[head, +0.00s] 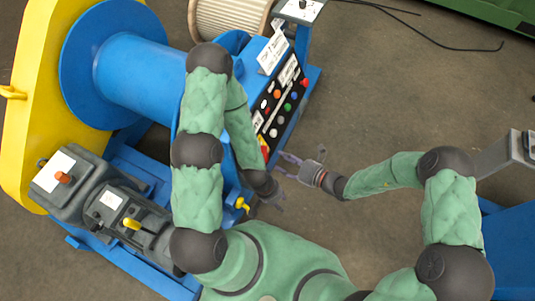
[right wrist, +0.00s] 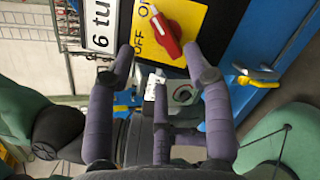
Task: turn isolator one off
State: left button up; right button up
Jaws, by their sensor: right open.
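The isolator is a red rotary knob (right wrist: 165,34) on a yellow plate (right wrist: 188,18) lettered ON and OFF in the right wrist view. The knob sits at a slant, its narrow end towards the ON lettering. In the head view the red and yellow switch (head: 264,145) is small, at the lower end of the control panel. My right gripper (right wrist: 158,52) is open and empty, its fingertips close to the knob, one on each side; contact cannot be told. It also shows in the head view (head: 286,164). My left gripper (head: 279,203) hangs just below it, its fingers too small to read.
The control panel (head: 281,103) with several coloured buttons is beside a blue drum (head: 135,70). A yellow handle (head: 242,205) is near my left gripper; a yellow handle (right wrist: 257,78) also shows in the right wrist view.

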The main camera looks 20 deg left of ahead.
aim_at(267, 153)
jog(key=b+x, duration=0.2)
jog(key=x, duration=0.6)
jog(key=shift+f, duration=0.1)
grip_shut()
